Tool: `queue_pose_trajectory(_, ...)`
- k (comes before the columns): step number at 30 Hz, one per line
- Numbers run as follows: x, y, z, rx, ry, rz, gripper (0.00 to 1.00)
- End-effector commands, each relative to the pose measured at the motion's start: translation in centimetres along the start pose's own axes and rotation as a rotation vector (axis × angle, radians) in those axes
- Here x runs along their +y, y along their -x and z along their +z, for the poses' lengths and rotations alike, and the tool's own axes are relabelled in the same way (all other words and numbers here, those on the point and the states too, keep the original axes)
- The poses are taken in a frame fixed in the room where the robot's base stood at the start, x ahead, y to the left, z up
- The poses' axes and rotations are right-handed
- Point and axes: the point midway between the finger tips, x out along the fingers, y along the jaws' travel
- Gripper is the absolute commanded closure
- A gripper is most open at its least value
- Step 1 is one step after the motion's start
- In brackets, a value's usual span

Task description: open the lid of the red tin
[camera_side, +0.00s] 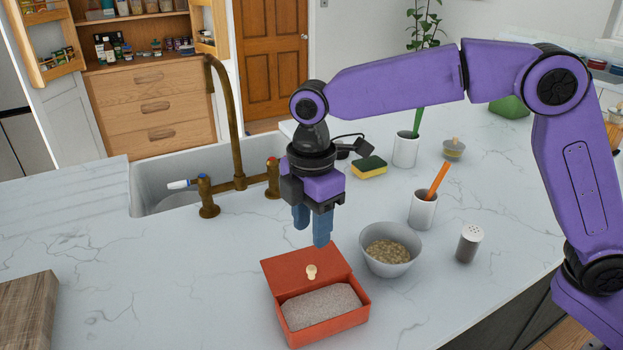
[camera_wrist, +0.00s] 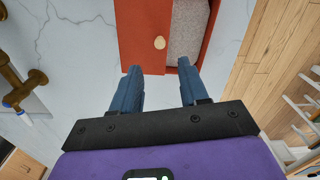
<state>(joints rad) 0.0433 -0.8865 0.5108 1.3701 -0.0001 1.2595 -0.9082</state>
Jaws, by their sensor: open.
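The red tin (camera_side: 349,318) stands on the counter in front of the sink. Its red lid (camera_side: 300,264) lies across the back part and is offset, leaving the front part open with grey grainy contents (camera_side: 320,305) showing. A small cream knob (camera_side: 311,271) sits on the lid near its front edge. My gripper (camera_side: 312,230) is open and empty, pointing down above the back of the lid, apart from the knob. In the wrist view the lid (camera_wrist: 143,25) and knob (camera_wrist: 159,43) lie just beyond the gap between my fingertips (camera_wrist: 159,68).
A grey bowl of grain (camera_side: 390,250) stands close to the tin's right. A white cup with an orange handle (camera_side: 424,210) and a shaker (camera_side: 468,244) are farther right. A brass tap (camera_side: 238,150) rises behind my gripper. The counter left of the tin is clear up to a wooden board (camera_side: 28,310).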

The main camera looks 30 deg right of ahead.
Motion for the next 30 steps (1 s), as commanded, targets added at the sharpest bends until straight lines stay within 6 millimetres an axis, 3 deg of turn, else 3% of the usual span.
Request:
queue_pose_trajectory(6, 0.1, 4.6, -0.1, 0.002, 0.001, 0.003, 0.56)
queue_pose_trajectory(12, 0.1, 7.4, -0.1, 0.002, 0.001, 0.002, 0.56)
queue_pose_trajectory(18, 0.0, 8.5, 0.0, 0.0, 0.0, 0.001, 0.56)
queue_pose_trajectory(30, 0.0, 8.5, 0.0, 0.0, 0.0, 0.0, 0.56)
